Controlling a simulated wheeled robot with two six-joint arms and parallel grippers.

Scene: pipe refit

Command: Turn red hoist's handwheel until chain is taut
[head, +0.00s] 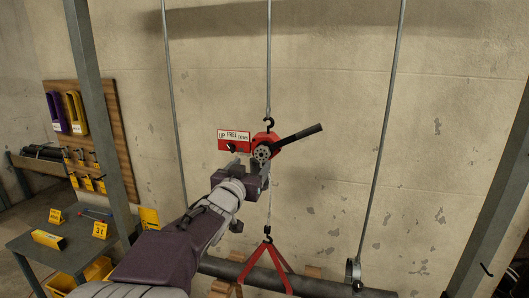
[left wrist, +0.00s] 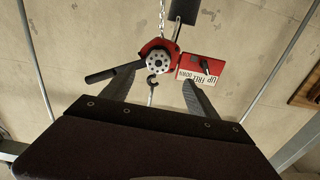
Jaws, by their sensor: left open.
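The red hoist (head: 272,139) hangs from a rod by a hook in front of the wall. Its round grey handwheel (head: 262,153) with dark holes shows face-on in the left wrist view (left wrist: 157,61). A black lever (head: 299,134) sticks out from the hoist. A red plate marked UP, FREE, DOWN (head: 234,136) with a dark selector sits beside it. My left gripper (head: 257,169) is open just below and in front of the handwheel, its fingers spread either side of it in the wrist view. Contact cannot be told. The pale chain (head: 269,207) runs down; its tautness is unclear. My right gripper is out of view.
A red sling (head: 282,272) hangs below the chain's hook over a dark pipe (head: 315,286). Hanger rods (head: 379,150) flank the hoist. A grey post (head: 98,110), tool board (head: 118,150) and side table (head: 70,262) stand left.

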